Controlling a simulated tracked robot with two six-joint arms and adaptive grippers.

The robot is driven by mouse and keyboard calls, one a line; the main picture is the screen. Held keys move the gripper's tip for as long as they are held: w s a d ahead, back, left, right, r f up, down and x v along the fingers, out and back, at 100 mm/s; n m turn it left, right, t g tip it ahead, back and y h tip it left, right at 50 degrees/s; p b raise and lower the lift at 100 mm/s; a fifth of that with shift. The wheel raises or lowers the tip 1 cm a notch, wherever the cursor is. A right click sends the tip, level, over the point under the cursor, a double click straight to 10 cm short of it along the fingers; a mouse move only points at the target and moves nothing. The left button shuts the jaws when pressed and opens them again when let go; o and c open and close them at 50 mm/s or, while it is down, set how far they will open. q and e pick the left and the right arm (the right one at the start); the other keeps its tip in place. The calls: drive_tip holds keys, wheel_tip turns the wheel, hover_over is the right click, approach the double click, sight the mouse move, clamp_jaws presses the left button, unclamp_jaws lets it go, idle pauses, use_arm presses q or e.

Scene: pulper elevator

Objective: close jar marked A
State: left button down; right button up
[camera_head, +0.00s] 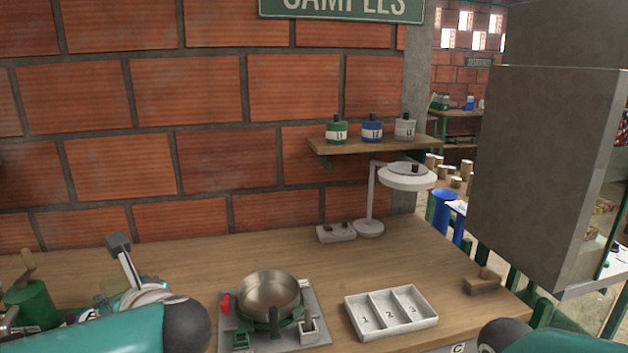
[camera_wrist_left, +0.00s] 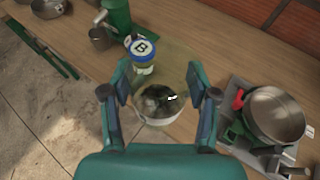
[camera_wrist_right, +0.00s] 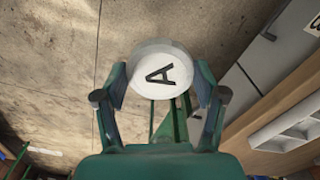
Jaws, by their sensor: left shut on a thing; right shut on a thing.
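My left gripper (camera_wrist_left: 160,92) is shut on an open glass jar (camera_wrist_left: 160,119), one finger on each side, in the left wrist view. The jar has a pale rim and dark contents. No mark on it shows. My right gripper (camera_wrist_right: 161,78) is shut on a round white lid marked A (camera_wrist_right: 161,58) in the right wrist view. The lid's face is toward the camera and the floor lies behind it. Lid and jar are apart. In the head view my left arm covers much of the left jar area, and the right gripper is out of frame.
A jar with a blue lid marked B (camera_wrist_left: 143,50) stands just beyond the held jar. A metal pan (camera_head: 268,293) on a stand is to its right. A white numbered tray (camera_head: 390,311), lamp (camera_head: 405,178) and wooden brush (camera_head: 482,281) stand on the table (camera_head: 220,255).

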use_arm(q)
drive_tip(key=d+f, duration=0.1)
drive_tip(key=w+f+p, duration=0.1)
drive_tip(key=f, duration=0.1)
drive_tip(key=shift+w+d, duration=0.2)
drive_tip(key=shift+d, duration=0.2)
use_arm(e)
drive_tip(key=shift+w+a+f+n, duration=0.1)
drive_tip(key=shift+w+a+n, duration=0.05)
drive_tip(key=shift+w+n, duration=0.3)
drive_tip(key=shift+w+a+f+n, duration=0.15)
drive_tip(key=shift+w+n, duration=0.1)
drive_tip(key=shift+w, duration=0.25)
use_arm(q)
drive_tip(key=s+d+f+p, duration=0.3)
drive_tip(key=f, duration=0.6)
drive_tip(key=s+d+f+p, duration=0.3)
drive_tip(key=d+f+p, duration=0.1)
drive_tip(key=f, duration=0.6)
drive_tip(key=shift+d+f+n+g+y, duration=0.2)
drive_tip(key=shift+d+n+g+y, duration=0.1)
drive_tip(key=shift+y, duration=0.1)
use_arm(e)
drive_tip(key=w+a+f+n, duration=0.3)
drive_tip(key=w+f+n, duration=0.1)
drive_tip(key=w+n, duration=0.4)
drive_tip(key=shift+a+n, duration=0.25)
drive_tip(key=shift+n, duration=0.45)
